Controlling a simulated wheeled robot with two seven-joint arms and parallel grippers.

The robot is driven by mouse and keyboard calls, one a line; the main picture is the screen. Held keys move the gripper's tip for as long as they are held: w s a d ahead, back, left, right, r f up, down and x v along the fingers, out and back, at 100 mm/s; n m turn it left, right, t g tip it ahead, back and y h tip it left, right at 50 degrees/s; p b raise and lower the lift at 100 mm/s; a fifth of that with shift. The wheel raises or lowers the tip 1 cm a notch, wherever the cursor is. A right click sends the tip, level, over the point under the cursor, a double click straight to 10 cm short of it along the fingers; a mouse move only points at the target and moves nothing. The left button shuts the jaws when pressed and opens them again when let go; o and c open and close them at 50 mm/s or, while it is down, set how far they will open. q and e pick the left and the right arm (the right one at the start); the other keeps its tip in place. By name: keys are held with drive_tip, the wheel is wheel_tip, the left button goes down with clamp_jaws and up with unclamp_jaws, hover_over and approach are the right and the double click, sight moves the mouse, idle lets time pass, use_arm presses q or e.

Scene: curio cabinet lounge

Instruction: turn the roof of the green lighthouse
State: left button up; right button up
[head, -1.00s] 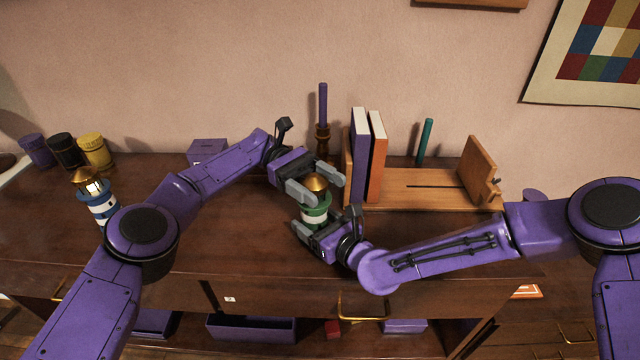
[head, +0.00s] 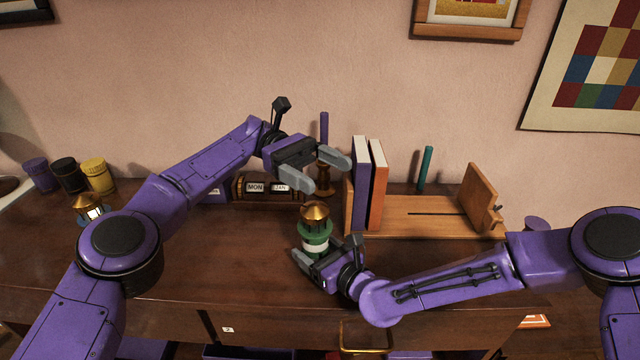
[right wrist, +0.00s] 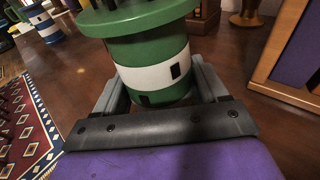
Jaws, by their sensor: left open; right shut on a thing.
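The green lighthouse (head: 315,241) stands upright on the cabinet top, with a white band and a gold roof (head: 315,212) over its lantern. My right gripper (head: 315,259) is shut on its lower body; the right wrist view shows the fingers on both sides of the green and white body (right wrist: 152,62). My left gripper (head: 323,172) is open and empty, above and behind the gold roof and apart from it. The roof is outside the right wrist view.
A blue and white lighthouse with a gold roof (head: 90,207) stands at left, partly behind my left arm. Behind are a calendar block (head: 256,188), a purple candle in a holder (head: 324,128), and books (head: 377,185) on a wooden rack. Colored cups (head: 98,176) stand far left.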

use_arm(q)
drive_tip(key=shift+w+f, duration=0.1)
drive_tip(key=shift+w+a+f+m, duration=0.1)
drive_tip(key=shift+w+a+m, duration=0.05)
drive_tip(key=shift+a+m, duration=0.15)
drive_tip(key=w+a+f+m+t+h, duration=0.3)
drive_tip(key=w+a+f+m+t, duration=0.25)
drive_tip(key=m, duration=2.55)
approach(328, 214)
drive_tip(key=shift+h, duration=0.3)
drive_tip(key=x, duration=0.9)
drive_tip(key=shift+d+f, duration=0.1)
drive_tip(key=shift+f, duration=0.3)
drive_tip(key=c, duration=1)
